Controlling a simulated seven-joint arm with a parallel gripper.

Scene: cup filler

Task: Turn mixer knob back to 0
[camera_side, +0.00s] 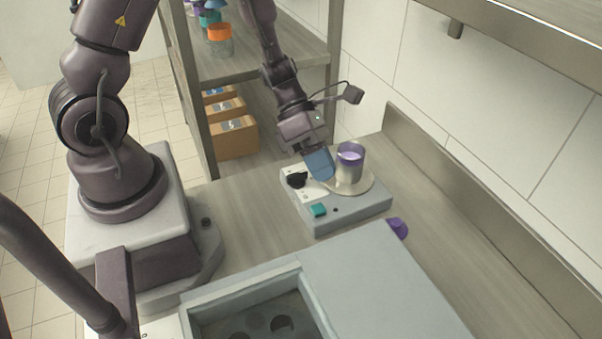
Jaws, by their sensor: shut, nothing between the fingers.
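The mixer (345,214) is a low grey box on the counter. Its black round knob (297,180) sits on a white panel at the left end of the box. A teal button (318,210) is nearer the front. A cup with purple contents (349,162) stands upright on the mixer's round pale plate (364,188). My gripper (322,172) is shut and empty, with blue fingers pointing down between the knob and the cup. It is close to the knob, but I cannot tell whether it touches it. The knob's setting is too small to read.
A purple lid-like piece (398,228) lies on the counter right of the mixer. A large grey box with an open well (390,290) fills the front. Shelves with jars (219,40) and cardboard boxes (234,138) stand behind. A wall ledge (480,215) runs along the right.

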